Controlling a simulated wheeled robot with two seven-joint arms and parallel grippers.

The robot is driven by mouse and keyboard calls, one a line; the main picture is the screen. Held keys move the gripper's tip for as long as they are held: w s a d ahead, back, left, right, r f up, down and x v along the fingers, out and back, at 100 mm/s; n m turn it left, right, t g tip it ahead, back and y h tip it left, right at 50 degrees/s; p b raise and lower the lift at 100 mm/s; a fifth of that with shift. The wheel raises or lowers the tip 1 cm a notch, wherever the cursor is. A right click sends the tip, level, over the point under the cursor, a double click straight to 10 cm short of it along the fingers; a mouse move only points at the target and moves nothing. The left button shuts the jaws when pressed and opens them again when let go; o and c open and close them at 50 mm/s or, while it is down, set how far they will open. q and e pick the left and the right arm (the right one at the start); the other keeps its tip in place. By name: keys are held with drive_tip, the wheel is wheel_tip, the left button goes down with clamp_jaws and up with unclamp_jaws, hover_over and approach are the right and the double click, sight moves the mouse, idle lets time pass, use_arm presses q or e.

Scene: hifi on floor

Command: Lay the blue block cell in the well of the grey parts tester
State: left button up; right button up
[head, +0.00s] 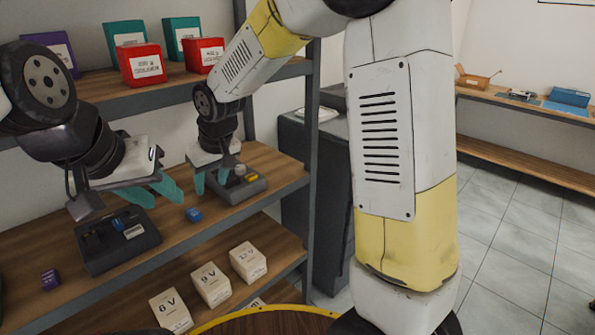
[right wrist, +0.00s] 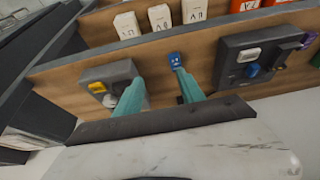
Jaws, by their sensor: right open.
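A small blue block cell (head: 193,214) lies on the middle shelf board between two grey units. In the right wrist view the blue cell (right wrist: 175,60) shows just beyond the tip of one finger. One grey unit (head: 255,187) holds a yellow and a pale piece; the other, darker grey unit (head: 140,250) holds a white and a blue piece. I cannot tell which is the tester. My right gripper (head: 218,183) is open and empty in front of the first unit. My left gripper (head: 168,204) looks open and empty above the darker unit.
A purple block (head: 50,279) lies at the left of the same shelf. White boxes marked with voltages (head: 211,284) stand on the shelf below. Red boxes (head: 142,65) stand above. A dark post (head: 312,110) bounds the rack's right side.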

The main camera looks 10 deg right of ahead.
drive_tip(key=s+d+r+m+t, duration=0.1)
drive_tip(key=s+d+r, duration=0.25)
drive_tip(key=d, duration=0.35)
drive_tip(key=s+d+r+m, duration=0.2)
drive_tip(key=s+d+r, duration=0.1)
drive_tip(key=d+r, duration=0.25)
drive_tip(key=s+d+r+m+t, duration=0.1)
drive_tip(key=s+d+m, duration=0.2)
drive_tip(key=s+d, duration=0.7)
drive_tip(key=s, duration=0.3)
drive_tip(key=shift+s+d+r+h, duration=0.3)
drive_tip(key=shift+s+d+r, duration=0.05)
